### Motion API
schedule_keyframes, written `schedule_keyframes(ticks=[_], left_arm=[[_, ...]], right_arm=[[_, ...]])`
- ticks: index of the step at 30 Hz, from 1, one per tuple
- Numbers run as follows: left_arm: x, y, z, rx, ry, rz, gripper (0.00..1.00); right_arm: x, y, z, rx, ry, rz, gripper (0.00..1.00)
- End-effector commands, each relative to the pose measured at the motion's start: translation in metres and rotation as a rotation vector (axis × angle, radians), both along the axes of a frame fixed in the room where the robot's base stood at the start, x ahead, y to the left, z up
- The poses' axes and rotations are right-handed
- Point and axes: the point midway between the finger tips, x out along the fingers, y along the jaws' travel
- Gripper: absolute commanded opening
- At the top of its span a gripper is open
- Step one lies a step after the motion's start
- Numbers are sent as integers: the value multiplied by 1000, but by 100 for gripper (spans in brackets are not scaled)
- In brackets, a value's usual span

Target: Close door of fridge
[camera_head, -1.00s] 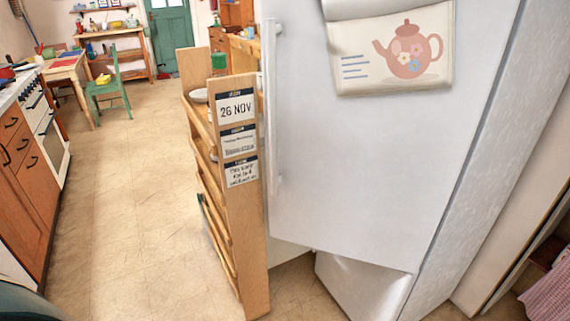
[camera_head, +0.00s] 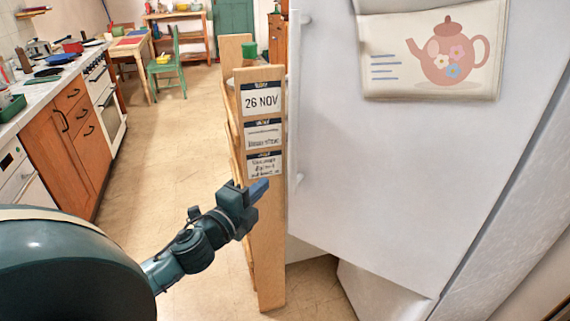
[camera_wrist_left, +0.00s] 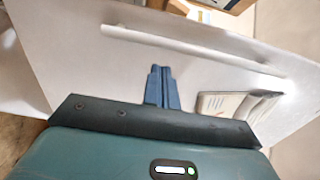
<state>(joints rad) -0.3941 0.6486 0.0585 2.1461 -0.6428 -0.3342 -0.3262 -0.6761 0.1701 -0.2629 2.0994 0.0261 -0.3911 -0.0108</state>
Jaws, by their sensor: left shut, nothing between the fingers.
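The white fridge door (camera_head: 390,170) fills the right of the head view. A teapot picture (camera_head: 450,60) hangs on it and a long white handle (camera_head: 293,100) runs along its left edge. The door appears to stand open; its underside edge overhangs a lower white part (camera_head: 385,290). My left gripper (camera_head: 258,190) is shut and empty, left of the handle in the picture, overlapping the wooden rack's end panel. In the left wrist view, the shut fingers (camera_wrist_left: 161,75) point toward the door's face (camera_wrist_left: 80,70), below the handle (camera_wrist_left: 195,50). Contact cannot be told. My right gripper is out of view.
The wooden rack (camera_head: 268,225) with date cards stands close beside the door's handle edge. Wooden cabinets (camera_head: 68,140) and a stove (camera_head: 107,100) line the left wall. The floor (camera_head: 180,140) between is clear. A green chair (camera_head: 167,67) stands farther back.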

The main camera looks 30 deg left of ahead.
Motion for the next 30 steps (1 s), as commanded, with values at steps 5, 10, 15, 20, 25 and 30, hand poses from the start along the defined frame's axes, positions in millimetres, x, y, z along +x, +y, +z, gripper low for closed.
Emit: schedule_keyframes(ticks=[5,10,15,20,25,30], left_arm=[[35,1,3,1,-3,2,0],[65,2,3,-1,-2,2,0],[87,2,1,-2,1,1,0],[98,2,0,-3,2,1,0],[101,2,-1,-3,3,0,0],[101,2,-1,-3,3,0,0]], right_arm=[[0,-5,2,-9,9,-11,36],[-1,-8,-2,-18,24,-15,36],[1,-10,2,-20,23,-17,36],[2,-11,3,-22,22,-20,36],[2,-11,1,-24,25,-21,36],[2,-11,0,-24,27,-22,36]])
